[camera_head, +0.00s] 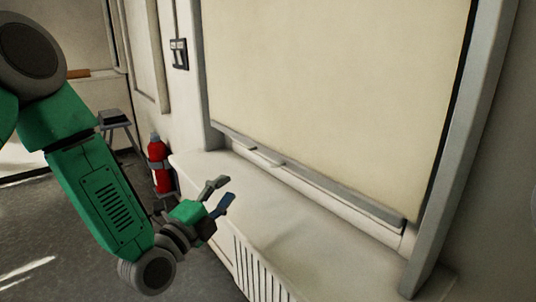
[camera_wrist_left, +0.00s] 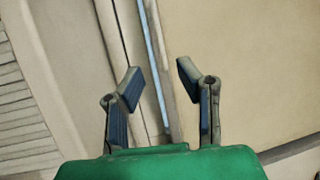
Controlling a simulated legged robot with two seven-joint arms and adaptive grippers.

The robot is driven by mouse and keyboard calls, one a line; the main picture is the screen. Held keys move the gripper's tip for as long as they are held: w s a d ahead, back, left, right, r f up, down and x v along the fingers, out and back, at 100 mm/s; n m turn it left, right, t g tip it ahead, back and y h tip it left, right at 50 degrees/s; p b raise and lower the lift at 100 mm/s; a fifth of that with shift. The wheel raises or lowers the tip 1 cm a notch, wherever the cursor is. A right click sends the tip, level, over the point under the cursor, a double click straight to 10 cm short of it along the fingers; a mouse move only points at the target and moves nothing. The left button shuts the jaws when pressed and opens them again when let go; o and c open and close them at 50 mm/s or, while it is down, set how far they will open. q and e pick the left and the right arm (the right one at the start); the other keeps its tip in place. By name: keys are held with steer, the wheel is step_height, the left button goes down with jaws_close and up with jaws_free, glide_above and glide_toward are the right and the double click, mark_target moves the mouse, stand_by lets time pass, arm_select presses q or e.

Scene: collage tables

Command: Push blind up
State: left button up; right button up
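The cream blind (camera_head: 335,90) hangs in the window frame and covers nearly all of it, with a grey bar (camera_head: 305,173) along its lower edge. A narrow gap shows below the bar. My left gripper (camera_head: 224,192) is open and empty, in front of and below the blind's lower left corner, above the ledge and apart from the bar. In the left wrist view the open fingers (camera_wrist_left: 155,78) show with a strip of frame and the pale blind (camera_wrist_left: 255,70) beyond them. My right gripper is not in view.
A pale ledge (camera_head: 265,210) with a slatted vent (camera_head: 258,272) runs under the window. A red fire extinguisher (camera_head: 158,165) stands left of the ledge, near a small dark stool (camera_head: 115,118). A dark switch box (camera_head: 179,54) is on the wall. Grey floor lies at left.

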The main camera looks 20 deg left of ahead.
mark_target(256, 155)
arm_select(q)
steer(key=x, duration=1.4)
steer(key=shift+a+f, duration=0.1)
steer(key=shift+f, duration=0.15)
steer(key=shift+w+a, duration=0.15)
steer(key=shift+w, duration=0.05)
jaws_close()
